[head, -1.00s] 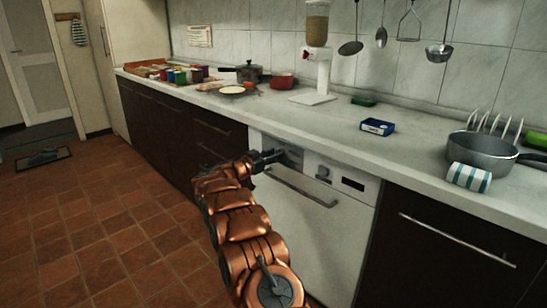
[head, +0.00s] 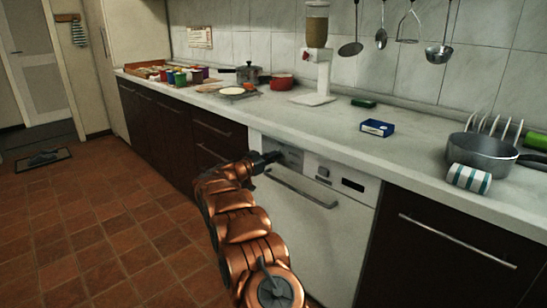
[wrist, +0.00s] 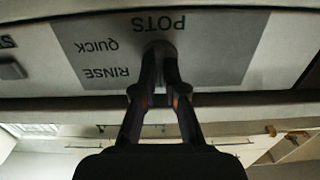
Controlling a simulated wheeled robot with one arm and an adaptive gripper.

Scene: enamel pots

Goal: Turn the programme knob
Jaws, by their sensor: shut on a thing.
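The white dishwasher (head: 315,235) is built in under the counter, with a control panel along its top edge. In the wrist view the grey label plate (wrist: 225,50) appears upside down and reads POTS, QUICK and RINSE. The programme knob (wrist: 160,46) is a small round knob on this plate, mostly covered by the fingers. My gripper (wrist: 160,58) is shut on the knob, one finger on each side. In the head view my gripper (head: 276,157) reaches the panel's left part and hides the knob. The knob's pointer cannot be made out.
A bar handle (head: 300,188) runs across the dishwasher just below the panel. A blue box (head: 377,128) and a grey pan (head: 482,152) stand on the counter above.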

